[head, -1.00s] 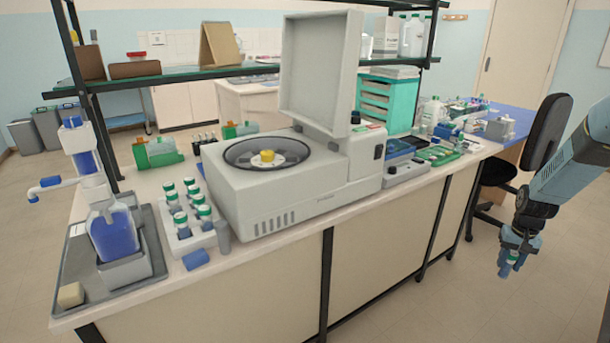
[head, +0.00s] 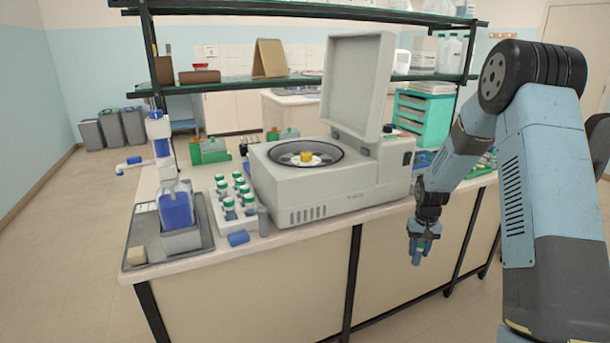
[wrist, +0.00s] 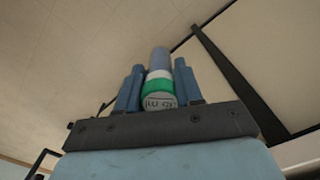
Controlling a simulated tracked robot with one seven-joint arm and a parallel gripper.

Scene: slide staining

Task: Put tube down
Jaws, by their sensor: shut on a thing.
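My gripper (head: 422,240) is shut on a tube and holds it in front of the bench, at the right in the head view. In the wrist view the tube (wrist: 160,75) has a green and white cap and a blue-grey body, and sits between the two blue fingers. A white rack (head: 226,213) with several green-capped tubes stands on the bench, left of the centrifuge. The centrifuge (head: 330,202) has its lid raised and its round rotor bowl showing. My gripper is apart from both and lower than the bench top.
A blue cylinder (head: 238,238) lies near the front edge. A shelf (head: 230,76) runs above the bench. The floor in front is clear.

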